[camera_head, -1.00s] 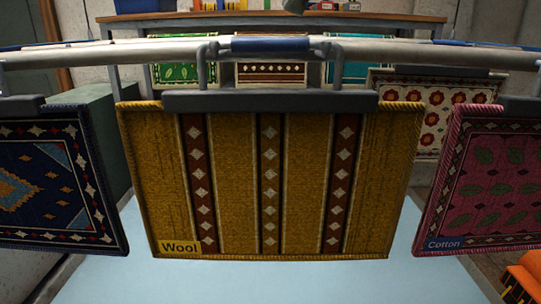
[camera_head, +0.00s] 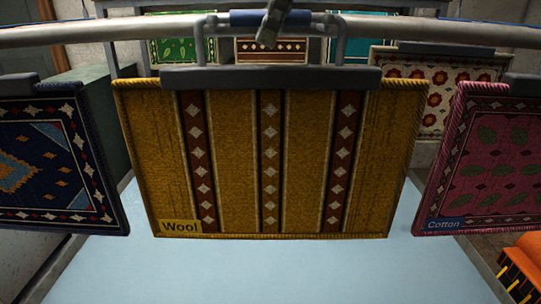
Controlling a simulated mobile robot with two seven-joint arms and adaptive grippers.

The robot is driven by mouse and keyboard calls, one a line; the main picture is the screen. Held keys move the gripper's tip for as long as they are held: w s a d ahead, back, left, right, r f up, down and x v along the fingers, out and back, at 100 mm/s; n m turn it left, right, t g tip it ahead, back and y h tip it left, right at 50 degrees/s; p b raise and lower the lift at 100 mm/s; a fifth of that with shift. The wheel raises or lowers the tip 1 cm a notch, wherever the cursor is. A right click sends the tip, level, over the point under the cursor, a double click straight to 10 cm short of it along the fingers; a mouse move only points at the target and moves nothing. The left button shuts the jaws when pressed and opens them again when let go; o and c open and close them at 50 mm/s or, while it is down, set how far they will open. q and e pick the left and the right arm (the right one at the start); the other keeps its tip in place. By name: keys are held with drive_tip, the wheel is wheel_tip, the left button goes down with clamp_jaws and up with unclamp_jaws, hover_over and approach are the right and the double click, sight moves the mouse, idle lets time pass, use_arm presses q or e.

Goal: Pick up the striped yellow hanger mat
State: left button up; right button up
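The striped yellow hanger mat (camera_head: 300,170) hangs upright from the rail in the middle of the head view. It has dark red and brown stripes with pale diamonds and a "Wool" label at its lower left. A grey clamp bar (camera_head: 270,77) holds its top edge, with a blue handle grip (camera_head: 250,18) above. My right gripper (camera_head: 268,34) shows only in part at the top edge, in front of or at the blue handle. I cannot tell whether its fingers are around the handle. My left gripper is not in view.
The metal rail (camera_head: 100,35) crosses the whole view. A dark blue mat (camera_head: 50,170) hangs at the left, a pink "Cotton" mat (camera_head: 495,160) at the right. A flowered mat (camera_head: 437,85) is behind. The pale blue surface (camera_head: 270,270) below is clear. An orange object (camera_head: 525,265) is at lower right.

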clamp_jaws()
drive_tip(key=shift+r, duration=0.2)
idle(0.3)
